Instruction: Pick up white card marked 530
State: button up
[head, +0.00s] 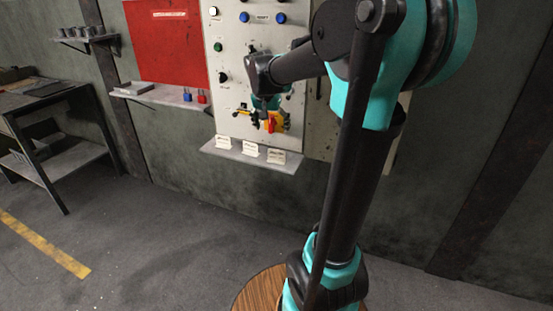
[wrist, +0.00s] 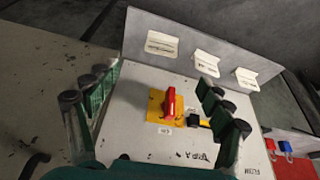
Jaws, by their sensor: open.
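Three white cards stand in a row on a narrow grey shelf (head: 215,150) under the control panel: a left card (head: 223,141), a middle card (head: 250,149) and a right card (head: 277,156). The wrist view shows them upside down, as a near card (wrist: 161,43), a middle card (wrist: 206,63) and a far card (wrist: 246,79). Their print is too small to read, so I cannot tell which is marked 530. My gripper (head: 264,108) is open and empty in front of the panel, above the cards. In the wrist view its fingers (wrist: 155,88) are spread apart.
A red rotary switch on a yellow plate (wrist: 157,106) is on the panel between my fingers in the wrist view. A metal table (head: 60,125) stands further left.

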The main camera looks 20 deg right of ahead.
jog(key=shift+w+r, duration=0.35)
jog(key=shift+w, duration=0.15)
send_near(276, 151)
jog(key=x, duration=0.5)
jog(key=shift+d+f, duration=0.1)
jog(key=shift+x, duration=2.55)
jog(key=c, duration=1)
